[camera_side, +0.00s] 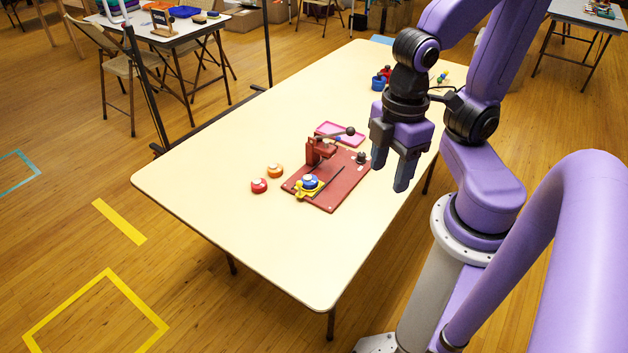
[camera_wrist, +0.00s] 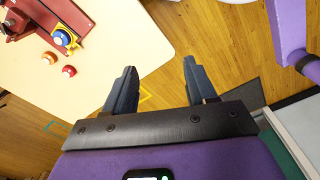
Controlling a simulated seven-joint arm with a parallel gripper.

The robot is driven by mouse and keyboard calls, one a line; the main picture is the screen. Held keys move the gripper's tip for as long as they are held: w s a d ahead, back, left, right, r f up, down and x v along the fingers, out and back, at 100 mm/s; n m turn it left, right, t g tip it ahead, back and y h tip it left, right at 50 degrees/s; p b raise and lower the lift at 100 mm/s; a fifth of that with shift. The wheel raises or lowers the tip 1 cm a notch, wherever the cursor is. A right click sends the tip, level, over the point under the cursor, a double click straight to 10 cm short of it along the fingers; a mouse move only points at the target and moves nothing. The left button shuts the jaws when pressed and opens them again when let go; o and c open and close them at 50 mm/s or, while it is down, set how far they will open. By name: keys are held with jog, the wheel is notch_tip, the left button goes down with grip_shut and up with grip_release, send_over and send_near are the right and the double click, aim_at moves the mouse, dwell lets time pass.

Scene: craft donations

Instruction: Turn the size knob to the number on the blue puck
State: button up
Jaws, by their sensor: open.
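A red-brown board (camera_side: 325,195) on the cream table carries a red press with a black-knobbed lever (camera_side: 350,131). The blue puck (camera_side: 310,182) sits in a yellow holder (camera_side: 300,191) on the board; the wrist view shows the puck (camera_wrist: 61,38) too. Its number is too small to read. A small dark knob (camera_side: 361,157) stands at the board's back right; I take it as the size knob, and its setting is not legible. My gripper (camera_side: 391,176) is open and empty, above and to the right of the board. Its two fingers (camera_wrist: 158,85) point away from the board in the wrist view.
An orange puck (camera_side: 275,170) and a red puck (camera_side: 259,185) lie left of the board. A pink tray (camera_side: 340,133) lies behind it. Blue and red items (camera_side: 380,80) stand at the far right. The table's near end is clear.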

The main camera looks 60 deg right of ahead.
jog(key=w+d+f+m+g+y, duration=0.1)
jog(key=w+d+f+m, duration=0.1)
jog(key=w+d+m, duration=0.6)
jog(key=w+d+f+m+g, duration=0.15)
jog(key=w+d+m, duration=0.35)
jog(key=w+m, duration=0.65)
jog(key=m+t+y, duration=0.3)
jog(key=m+t, duration=0.1)
jog(key=m, duration=1)
send_over(362, 153)
jog(key=s+d, duration=0.2)
jog(key=d, duration=0.5)
notch_tip(362, 153, down, 8)
jog(key=shift+g, duration=0.25)
jog(key=x, duration=1.7)
jog(key=shift+a+f, duration=0.2)
jog(key=shift+f, duration=0.1)
grip_shut()
